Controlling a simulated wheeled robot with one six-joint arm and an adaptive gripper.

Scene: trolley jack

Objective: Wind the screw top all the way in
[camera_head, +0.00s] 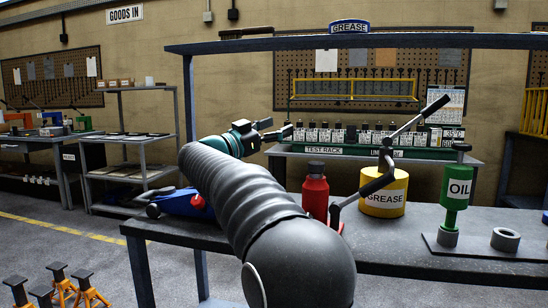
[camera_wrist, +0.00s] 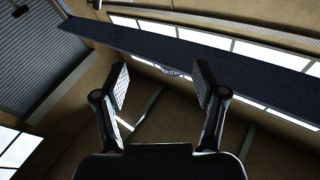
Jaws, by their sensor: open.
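A red bottle-shaped body (camera_head: 315,197) with a dark top (camera_head: 316,168) stands upright on the grey bench, right of my arm. A low blue trolley jack (camera_head: 184,203) with a red part and a dark round piece (camera_head: 153,211) lies at the bench's left end, partly hidden by my arm. I cannot tell which of these dark tops is the screw top. My gripper (camera_head: 276,129) is open and empty, raised well above the bench and apart from both. In the wrist view its fingers (camera_wrist: 163,80) are spread with nothing between them.
An overhead shelf (camera_head: 230,46) spans above the bench (camera_head: 400,245). Orange stands (camera_head: 62,287) are on the floor.

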